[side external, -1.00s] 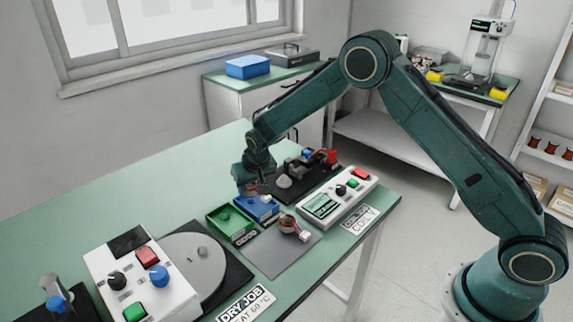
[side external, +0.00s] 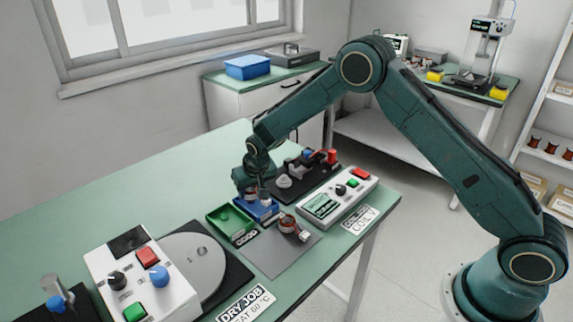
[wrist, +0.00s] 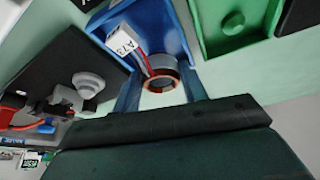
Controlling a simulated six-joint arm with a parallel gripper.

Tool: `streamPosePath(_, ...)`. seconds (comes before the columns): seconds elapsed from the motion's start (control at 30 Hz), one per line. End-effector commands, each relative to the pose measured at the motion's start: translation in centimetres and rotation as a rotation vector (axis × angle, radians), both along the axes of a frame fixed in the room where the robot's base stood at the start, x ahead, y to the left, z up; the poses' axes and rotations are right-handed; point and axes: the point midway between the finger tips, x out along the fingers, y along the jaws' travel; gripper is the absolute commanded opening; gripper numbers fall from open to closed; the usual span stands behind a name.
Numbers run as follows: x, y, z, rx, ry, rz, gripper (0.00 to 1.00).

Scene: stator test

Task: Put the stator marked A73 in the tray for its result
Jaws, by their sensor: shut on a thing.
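My gripper (side external: 259,196) points down over the blue tray (side external: 266,216) in the side view. In the wrist view my gripper (wrist: 163,88) is shut on a ring-shaped stator (wrist: 158,68) with copper windings, one finger on each side. Red leads run from it to a white tag (wrist: 123,41) reading A73. The stator and tag are over or in the blue tray (wrist: 178,30); I cannot tell whether the stator touches its floor. The green tray (side external: 231,222) stands beside the blue one, with a GOOD label (side external: 246,237) in front.
Another stator (side external: 289,224) with a white tag lies on the grey mat (side external: 280,255). A white tester box (side external: 338,199) stands to the right. A turntable (side external: 190,268) and control box (side external: 140,275) are at left. The table's back left is clear.

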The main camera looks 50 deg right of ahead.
Motion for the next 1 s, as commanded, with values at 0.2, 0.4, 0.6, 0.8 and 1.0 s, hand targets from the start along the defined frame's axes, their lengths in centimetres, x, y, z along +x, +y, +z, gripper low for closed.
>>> streamPosePath(0.2, 0.0, 0.0, -0.5, 0.0, 0.0, 0.0, 0.13)
streamPosePath(0.4, 0.0, 0.0, -0.7, 0.0, 0.0, 0.0, 0.13)
streamPosePath(0.6, 0.0, 0.0, -0.7, 0.0, 0.0, 0.0, 0.13)
streamPosePath(0.8, 0.0, 0.0, -0.8, 0.0, 0.0, 0.0, 0.13)
streamPosePath(1.0, 0.0, 0.0, -1.1, 0.0, 0.0, 0.0, 0.13)
